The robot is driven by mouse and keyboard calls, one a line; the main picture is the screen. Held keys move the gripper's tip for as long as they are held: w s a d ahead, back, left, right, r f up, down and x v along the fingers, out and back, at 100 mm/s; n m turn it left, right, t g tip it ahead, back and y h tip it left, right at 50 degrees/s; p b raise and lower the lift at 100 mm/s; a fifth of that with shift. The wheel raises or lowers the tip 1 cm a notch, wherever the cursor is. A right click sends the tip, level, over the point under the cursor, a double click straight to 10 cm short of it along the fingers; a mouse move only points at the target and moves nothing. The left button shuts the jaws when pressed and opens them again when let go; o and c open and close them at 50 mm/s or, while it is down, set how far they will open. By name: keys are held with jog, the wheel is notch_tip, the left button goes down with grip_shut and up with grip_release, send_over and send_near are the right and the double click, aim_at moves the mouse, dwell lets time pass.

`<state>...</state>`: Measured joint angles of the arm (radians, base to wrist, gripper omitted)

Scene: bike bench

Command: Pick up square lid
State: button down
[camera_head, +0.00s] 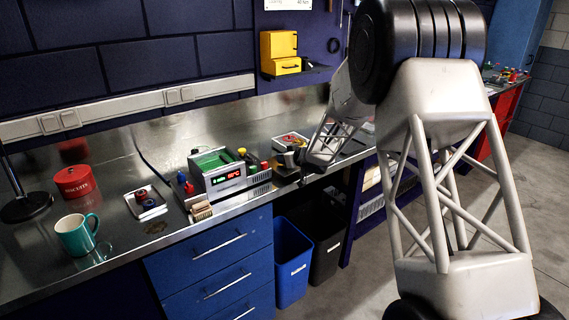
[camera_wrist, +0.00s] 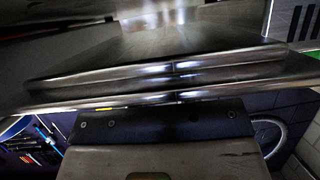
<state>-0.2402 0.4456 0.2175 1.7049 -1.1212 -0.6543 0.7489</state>
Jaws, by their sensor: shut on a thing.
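My gripper (camera_head: 290,158) is low at the front edge of the workbench, just right of the soldering station. It is small and dark in the head view, and its fingertips are hard to make out there. In the wrist view a wide, flat, shiny metal piece with a straight rim fills the space in front of my gripper; this looks like the square lid (camera_wrist: 110,73). My gripper is shut on it. The lid cannot be picked out clearly in the head view, and whether it touches the bench cannot be told.
Blue drawers (camera_head: 215,265) are below.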

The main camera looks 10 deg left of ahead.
notch_tip(320, 180, up, 8)
jog(key=shift+f, duration=0.25)
jog(key=shift+a, duration=0.1)
dwell(0.6)
